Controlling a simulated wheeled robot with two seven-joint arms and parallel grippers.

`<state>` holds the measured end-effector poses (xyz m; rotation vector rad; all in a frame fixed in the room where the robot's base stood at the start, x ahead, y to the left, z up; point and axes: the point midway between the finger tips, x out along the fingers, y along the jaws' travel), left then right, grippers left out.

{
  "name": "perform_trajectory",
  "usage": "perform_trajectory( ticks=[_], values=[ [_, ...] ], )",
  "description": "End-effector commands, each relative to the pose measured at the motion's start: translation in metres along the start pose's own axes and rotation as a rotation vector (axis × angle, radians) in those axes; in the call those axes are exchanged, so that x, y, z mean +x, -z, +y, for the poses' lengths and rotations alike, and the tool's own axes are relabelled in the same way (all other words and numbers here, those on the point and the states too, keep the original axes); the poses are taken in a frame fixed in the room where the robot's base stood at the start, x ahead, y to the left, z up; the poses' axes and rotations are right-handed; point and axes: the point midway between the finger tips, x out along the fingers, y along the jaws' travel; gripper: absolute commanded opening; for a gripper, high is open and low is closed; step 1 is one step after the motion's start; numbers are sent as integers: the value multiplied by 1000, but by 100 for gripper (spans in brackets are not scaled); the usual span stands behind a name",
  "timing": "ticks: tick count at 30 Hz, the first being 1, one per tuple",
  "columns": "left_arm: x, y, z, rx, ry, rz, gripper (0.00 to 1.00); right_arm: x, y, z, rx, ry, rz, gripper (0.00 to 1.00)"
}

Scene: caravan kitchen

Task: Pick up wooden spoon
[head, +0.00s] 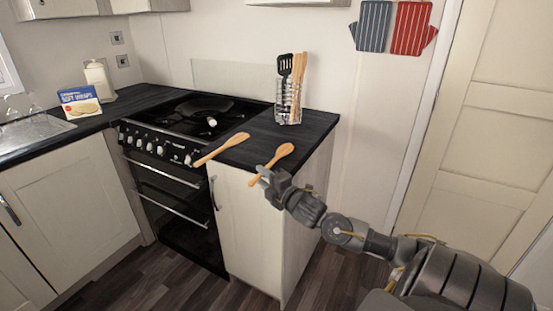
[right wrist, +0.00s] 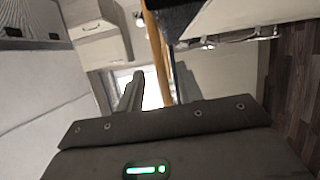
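Two wooden spoons lie near the front edge of the dark worktop. The left wooden spoon (head: 222,149) sticks out over the edge above the oven side. The right wooden spoon (head: 284,150) has its bowl over the worktop and its handle out past the edge. My right gripper (head: 263,174) is at that handle. In the right wrist view the spoon's handle (right wrist: 157,60) runs between the fingers (right wrist: 152,88), closer to the right one. A bright gap shows between the left finger and the handle, so the gripper looks open. My left gripper is out of view.
A wire holder (head: 289,112) with a black spatula and wooden utensils stands at the back of the worktop (head: 318,125). A hob with oven (head: 185,130) is to the left. A cream cabinet (head: 240,220) stands below; a door (head: 490,130) is at right.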

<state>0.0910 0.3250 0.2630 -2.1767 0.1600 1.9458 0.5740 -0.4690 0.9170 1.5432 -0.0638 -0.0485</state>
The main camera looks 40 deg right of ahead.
Motion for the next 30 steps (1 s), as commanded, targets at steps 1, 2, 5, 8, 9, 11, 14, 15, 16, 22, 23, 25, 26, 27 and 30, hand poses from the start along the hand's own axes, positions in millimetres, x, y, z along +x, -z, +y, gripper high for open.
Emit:
perform_trajectory(
  ticks=[1, 2, 5, 8, 9, 11, 14, 15, 16, 22, 23, 25, 26, 27, 30],
  values=[
    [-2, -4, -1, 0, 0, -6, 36, 9, -1, 2, 1, -3, -1, 36],
    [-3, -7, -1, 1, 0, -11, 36, 14, -2, 1, 1, -2, -1, 36],
    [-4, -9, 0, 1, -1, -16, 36, 26, -1, -1, 2, -2, 0, 36],
    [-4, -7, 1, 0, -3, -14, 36, 34, -1, -1, 0, -2, 0, 36],
    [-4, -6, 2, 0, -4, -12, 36, 35, -1, -1, 0, -2, 0, 36],
    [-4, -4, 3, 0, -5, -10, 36, 35, -1, -2, -1, -1, 1, 36],
    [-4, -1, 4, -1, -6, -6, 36, 35, -1, -2, -1, -1, 1, 36],
    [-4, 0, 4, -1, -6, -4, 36, 35, -1, -2, -1, -1, 1, 36],
    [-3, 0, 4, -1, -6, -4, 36, 35, -1, -2, -1, -1, 1, 35],
    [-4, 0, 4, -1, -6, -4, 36, 35, -1, -2, 0, -1, 1, 9],
    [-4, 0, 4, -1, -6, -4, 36, 35, -1, -2, 0, -1, 1, 5],
    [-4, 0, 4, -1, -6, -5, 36, 35, -1, -2, 0, -1, 1, 0],
    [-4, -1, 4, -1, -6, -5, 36, 35, -1, -2, 0, -1, 1, 0],
    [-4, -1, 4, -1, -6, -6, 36, 35, -1, -2, -1, -1, 1, 0],
    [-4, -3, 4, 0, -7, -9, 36, 35, -1, -2, 0, -1, 1, 0]
  ],
)
